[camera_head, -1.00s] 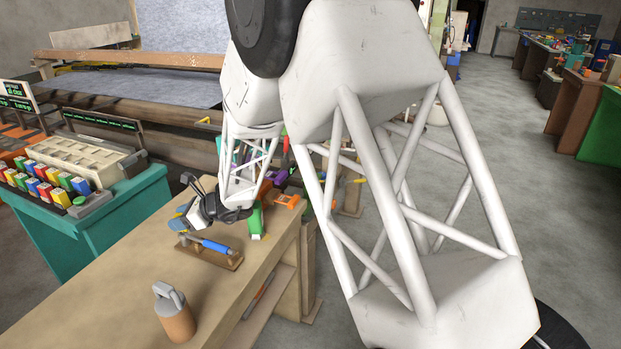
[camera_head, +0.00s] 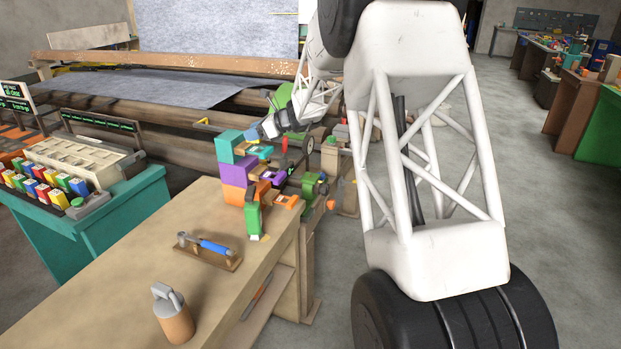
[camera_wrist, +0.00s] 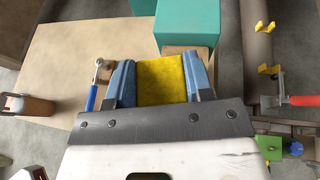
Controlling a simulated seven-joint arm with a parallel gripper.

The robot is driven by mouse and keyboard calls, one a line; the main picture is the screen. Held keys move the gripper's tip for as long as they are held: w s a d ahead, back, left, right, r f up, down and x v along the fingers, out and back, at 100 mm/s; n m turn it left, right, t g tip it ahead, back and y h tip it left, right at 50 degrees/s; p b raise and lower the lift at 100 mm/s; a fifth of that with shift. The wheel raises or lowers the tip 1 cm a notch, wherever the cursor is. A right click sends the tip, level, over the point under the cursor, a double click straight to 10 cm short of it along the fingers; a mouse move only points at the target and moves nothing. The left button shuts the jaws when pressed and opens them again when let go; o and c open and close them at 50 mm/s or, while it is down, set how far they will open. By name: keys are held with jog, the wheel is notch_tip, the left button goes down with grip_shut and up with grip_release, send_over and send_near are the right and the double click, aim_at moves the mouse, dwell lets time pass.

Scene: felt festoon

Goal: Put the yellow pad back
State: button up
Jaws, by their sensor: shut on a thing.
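The yellow pad (camera_wrist: 160,82) sits between the two blue fingers of my gripper (camera_wrist: 160,70) in the wrist view. The fingers press on its left and right sides. In the head view my gripper (camera_head: 262,130) is at the back end of the bench, beside the top teal box (camera_head: 229,147) of a coloured stack. In the wrist view the teal box (camera_wrist: 187,25) lies just beyond the pad; I cannot tell whether they touch. The pad is hardly visible in the head view. I cannot make out an empty place for it.
A blue-handled tool (camera_head: 214,247) lies on a wooden block. A copper-coloured canister (camera_head: 175,318) stands at the bench front. A red-handled lever (camera_wrist: 302,100) is at right in the wrist view.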

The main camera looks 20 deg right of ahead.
jog(key=w+d+f+m+t, duration=0.1)
jog(key=w+d+f, duration=0.15)
jog(key=d, duration=1.15)
jog(key=s+d+f, duration=0.2)
jog(key=d+f, duration=0.1)
jog(key=f, duration=0.6)
jog(key=s+d+f+m+t+h, duration=0.1)
jog(key=d+f, duration=0.3)
jog(key=f, duration=0.6)
jog(key=shift+s+d+h, duration=0.25)
jog(key=shift+s+h, duration=0.05)
jog(key=shift+s, duration=0.1)
jog(key=shift+w, duration=0.15)
jog(key=w+d, duration=0.1)
jog(key=w, duration=0.4)
jog(key=w+d+f, duration=0.1)
jog(key=w, duration=0.4)
jog(key=w+d, duration=0.2)
jog(key=w, duration=0.3)
jog(key=shift+w+d+f, duration=0.1)
jog(key=shift+f, duration=0.1)
jog(key=shift+f, duration=1.75)
